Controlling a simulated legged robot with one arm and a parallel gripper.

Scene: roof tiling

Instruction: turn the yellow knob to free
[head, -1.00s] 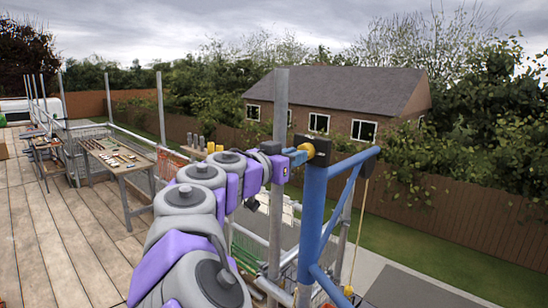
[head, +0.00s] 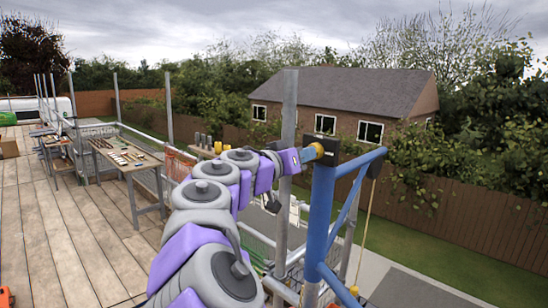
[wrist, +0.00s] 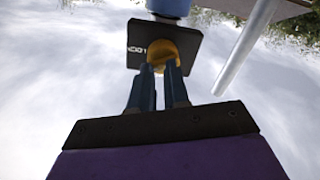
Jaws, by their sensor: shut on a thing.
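The yellow knob (wrist: 164,54) sits on a black plate (wrist: 184,46) in the wrist view. The plate carries white lettering at its left, partly hidden by the knob and only partly readable. My gripper (wrist: 163,74) has its two dark blue fingers closed on the knob. In the head view the knob (head: 318,150) is a small yellow piece on the black box (head: 327,152) at the top of the blue post (head: 321,210). My gripper (head: 308,155) reaches it from the left.
A grey scaffold pole (head: 287,130) stands close behind my arm. A rope (head: 366,220) hangs right of the blue frame. A wooden table (head: 125,160) with small items stands at the left on the plank deck (head: 70,235).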

